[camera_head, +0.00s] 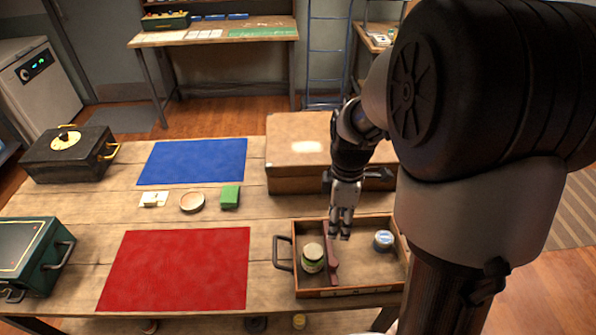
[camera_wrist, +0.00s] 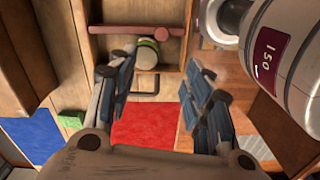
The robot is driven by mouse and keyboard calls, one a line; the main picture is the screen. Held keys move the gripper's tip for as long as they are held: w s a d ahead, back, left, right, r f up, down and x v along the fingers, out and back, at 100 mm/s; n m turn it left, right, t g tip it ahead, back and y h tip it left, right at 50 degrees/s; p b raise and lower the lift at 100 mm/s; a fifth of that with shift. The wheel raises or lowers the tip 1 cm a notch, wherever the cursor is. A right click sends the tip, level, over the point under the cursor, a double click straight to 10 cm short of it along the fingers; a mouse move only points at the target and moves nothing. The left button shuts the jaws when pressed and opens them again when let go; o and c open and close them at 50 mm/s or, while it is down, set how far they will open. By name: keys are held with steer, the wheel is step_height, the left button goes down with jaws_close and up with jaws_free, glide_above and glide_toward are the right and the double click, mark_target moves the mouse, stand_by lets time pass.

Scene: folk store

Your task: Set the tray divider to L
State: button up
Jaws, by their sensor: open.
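The wooden tray (camera_head: 297,275) stands at the front right of the table with a handle on its left side. Its dark red divider (camera_head: 329,262) crosses it front to back, left of the middle; the bar also shows in the wrist view (camera_wrist: 130,31). A green-banded jar (camera_head: 312,258) is left of the divider, and a blue-and-white tin (camera_head: 383,240) is right of it. My gripper (camera_head: 340,236) is open, pointing down over the tray's back part, close to the divider's right. Between its fingers (camera_wrist: 160,70) I see the jar. Marks on the tray's front edge are too small to read.
A brown case (camera_head: 295,180) stands right behind the tray. A red mat (camera_head: 175,270), a blue mat (camera_head: 195,160), a green block (camera_head: 230,196) and a round dish (camera_head: 192,202) lie to the left. Two dark boxes (camera_head: 68,155) (camera_head: 35,250) stand at the far left.

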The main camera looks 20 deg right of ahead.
mark_target(333, 262)
steer(key=f+b, duration=0.1)
steer(key=f, duration=0.5)
steer(key=f+b, duration=0.2)
steer(key=f, duration=0.4)
steer(key=f+b, duration=0.2)
steer(key=f, duration=0.3)
steer(key=shift+s+f, duration=0.4)
steer(key=shift+c, duration=0.6)
jaws_close()
